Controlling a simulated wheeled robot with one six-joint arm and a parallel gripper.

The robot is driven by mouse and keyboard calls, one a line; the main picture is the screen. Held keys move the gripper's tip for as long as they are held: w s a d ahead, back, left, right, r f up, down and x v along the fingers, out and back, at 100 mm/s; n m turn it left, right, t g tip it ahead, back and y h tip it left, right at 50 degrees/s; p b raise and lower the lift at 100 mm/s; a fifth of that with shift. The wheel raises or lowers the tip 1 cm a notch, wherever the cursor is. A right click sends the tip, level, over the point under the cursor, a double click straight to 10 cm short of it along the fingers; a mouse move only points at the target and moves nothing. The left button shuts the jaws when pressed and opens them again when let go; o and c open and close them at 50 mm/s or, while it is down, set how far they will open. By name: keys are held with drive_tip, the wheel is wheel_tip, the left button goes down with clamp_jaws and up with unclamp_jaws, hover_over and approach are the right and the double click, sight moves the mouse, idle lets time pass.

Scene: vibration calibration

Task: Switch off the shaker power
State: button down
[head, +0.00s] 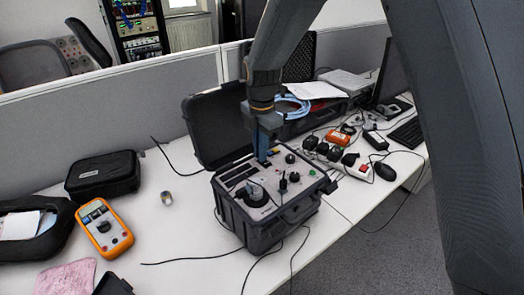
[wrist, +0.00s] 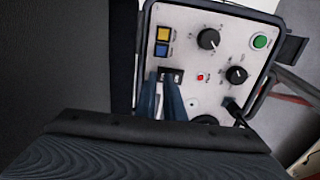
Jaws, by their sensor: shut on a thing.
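The shaker's black case (head: 283,224) stands open on the table in the head view. Its light grey control panel (wrist: 185,22) shows close up in the wrist view. A black switch block (wrist: 172,73) sits on the panel below a yellow and a blue button. My gripper (head: 262,157) points down at the far part of the panel. In the wrist view its two blue fingers (wrist: 160,82) are close together at the switch block and shut on it, partly hiding it. A small red light or button (wrist: 200,77) shows right of the fingers.
Black knobs (wrist: 208,39) and a green button (wrist: 260,41) are on the panel. The raised lid (head: 205,115) stands behind. An orange multimeter (head: 103,229) and a small metal cylinder (head: 166,198) are at left. A power strip (head: 357,170) and cables lie at right.

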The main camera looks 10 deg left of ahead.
drive_tip(key=shift+s+d+f, duration=0.3)
drive_tip(key=shift+d+f, duration=0.05)
drive_tip(key=shift+f, duration=0.3)
drive_tip(key=shift+s+d+p, duration=0.35)
drive_tip(key=shift+p, duration=0.05)
drive_tip(key=shift+d, duration=0.1)
drive_tip(key=shift+r, duration=0.15)
drive_tip(key=r+p, duration=0.2)
drive_tip(key=r, duration=0.1)
drive_tip(key=r+p, duration=0.1)
drive_tip(key=r, duration=0.1)
drive_tip(key=shift+w+a, duration=0.3)
drive_tip(key=shift+a, duration=0.05)
wheel_tip(320, 180, up, 10)
drive_tip(key=b, duration=0.3)
drive_tip(key=shift+a, duration=0.2)
drive_tip(key=shift+w, duration=0.1)
drive_tip(key=shift+b, duration=0.3)
